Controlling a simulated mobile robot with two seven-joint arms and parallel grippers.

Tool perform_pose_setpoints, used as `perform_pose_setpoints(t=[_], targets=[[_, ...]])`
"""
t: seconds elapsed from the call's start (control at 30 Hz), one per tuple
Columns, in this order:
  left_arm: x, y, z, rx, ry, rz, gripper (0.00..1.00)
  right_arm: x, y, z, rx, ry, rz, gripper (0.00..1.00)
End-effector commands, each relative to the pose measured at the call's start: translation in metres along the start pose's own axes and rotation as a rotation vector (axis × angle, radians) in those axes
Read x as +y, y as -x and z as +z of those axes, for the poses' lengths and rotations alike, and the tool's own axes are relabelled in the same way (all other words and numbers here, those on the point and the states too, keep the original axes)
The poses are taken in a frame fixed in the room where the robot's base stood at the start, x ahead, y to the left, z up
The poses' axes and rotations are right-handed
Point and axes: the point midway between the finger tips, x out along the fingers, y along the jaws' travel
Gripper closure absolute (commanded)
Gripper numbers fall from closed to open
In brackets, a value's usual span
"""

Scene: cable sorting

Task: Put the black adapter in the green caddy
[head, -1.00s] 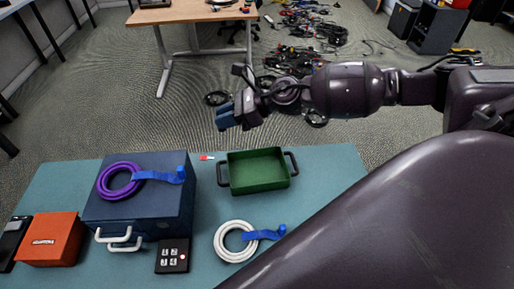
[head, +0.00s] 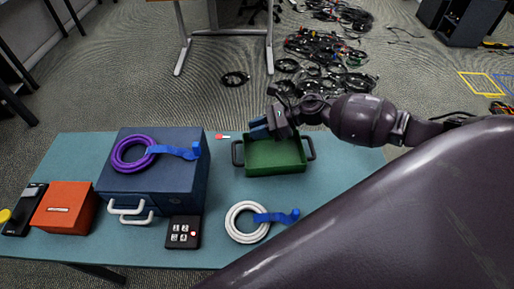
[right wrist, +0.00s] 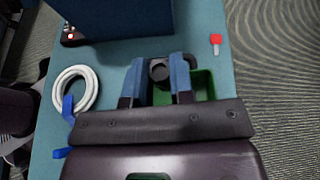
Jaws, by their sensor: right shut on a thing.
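The green caddy (head: 276,168) sits on the teal table, an open tray with a dark handle at each end. My right gripper (head: 258,127) is above its back left part; the head view does not show what it holds. In the right wrist view, the blue fingers of my right gripper (right wrist: 160,62) are shut on a small dark rounded thing, which looks like the black adapter (right wrist: 158,72). Part of the green caddy (right wrist: 203,84) shows beyond the fingers; the gripper hides the rest. My left gripper is not in view.
A blue box (head: 165,186) with a purple cable coil (head: 122,166) on it stands left of the caddy. A white cable coil (head: 236,232) lies in front. A black button box (head: 183,232), an orange box (head: 66,207) and a small red-tipped item (head: 222,136) are also on the table.

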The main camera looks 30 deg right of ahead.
Motion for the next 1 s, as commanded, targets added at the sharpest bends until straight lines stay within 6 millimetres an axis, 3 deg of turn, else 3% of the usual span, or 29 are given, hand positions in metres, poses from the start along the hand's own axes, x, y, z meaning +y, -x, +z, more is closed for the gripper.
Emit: perform_pose_setpoints(t=[0.03,0.2,0.47,0.7,1.0], targets=[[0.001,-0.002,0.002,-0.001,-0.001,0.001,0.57,0.001,-0.006,-0.013,0.000,-0.006,0.001,1.00],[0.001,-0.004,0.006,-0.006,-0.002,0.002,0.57,0.001,-0.016,-0.037,0.000,-0.003,0.000,1.00],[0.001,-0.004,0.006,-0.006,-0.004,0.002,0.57,0.000,-0.021,-0.050,0.000,-0.001,0.000,1.00],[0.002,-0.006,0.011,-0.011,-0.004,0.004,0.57,0.000,-0.034,-0.080,0.000,-0.005,0.000,1.00],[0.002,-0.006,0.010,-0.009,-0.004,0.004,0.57,0.000,-0.035,-0.084,0.000,0.001,-0.001,1.00]])
